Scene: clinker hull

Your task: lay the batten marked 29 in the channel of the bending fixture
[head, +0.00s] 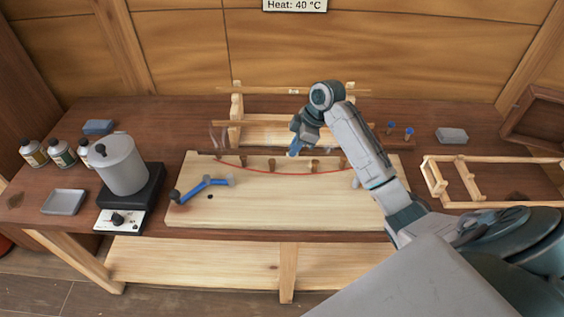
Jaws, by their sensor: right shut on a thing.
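The bending fixture (270,208) is a pale board on the bench with a red curved line, several wooden pegs and a blue lever clamp (207,186) at its left. My right gripper (295,152) is over the far edge of the fixture, pointing down. It is shut on what looks like a thin dark batten (240,155) lying along that edge, left to right. No number can be read on it. Another thin batten (255,90) with a small pale label rests across the wooden rack (236,108) behind. My left gripper is out of view.
A grey pot (121,165) stands on a hot plate (130,198) at the left, near several bottles (62,153) and a grey tray (63,202). Blue-topped pins (409,131), a grey block (452,135) and a wooden frame (490,160) are at the right.

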